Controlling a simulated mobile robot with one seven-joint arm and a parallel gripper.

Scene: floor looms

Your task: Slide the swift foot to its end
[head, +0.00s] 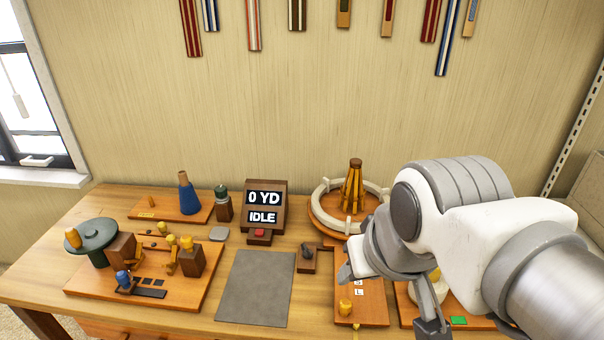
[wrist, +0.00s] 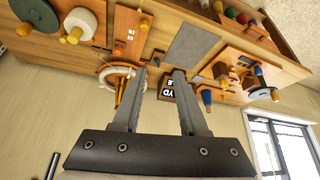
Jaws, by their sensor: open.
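The swift (head: 352,190) stands at the back right of the bench, a cone of yellow-brown ribs within a white ring on a round wooden base. In front of it lies an orange board (head: 372,311) with small white letter labels and a yellow knob (head: 345,306) near its front end. I cannot tell which part is the swift foot. The wrist view is turned over; it shows the swift (wrist: 120,90) partly behind a finger and the yellow knob (wrist: 145,27) above. My gripper (wrist: 159,72) is open and empty, apart from the bench things; my arm hides part of the board.
A display (head: 264,207) reads 0 YD and IDLE, with a red button below. A grey mat (head: 256,288) lies mid-bench. A board (head: 190,280) with yellow and blue knobs stands left, by a dark green disc (head: 92,236). A blue cone (head: 188,200) stands behind.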

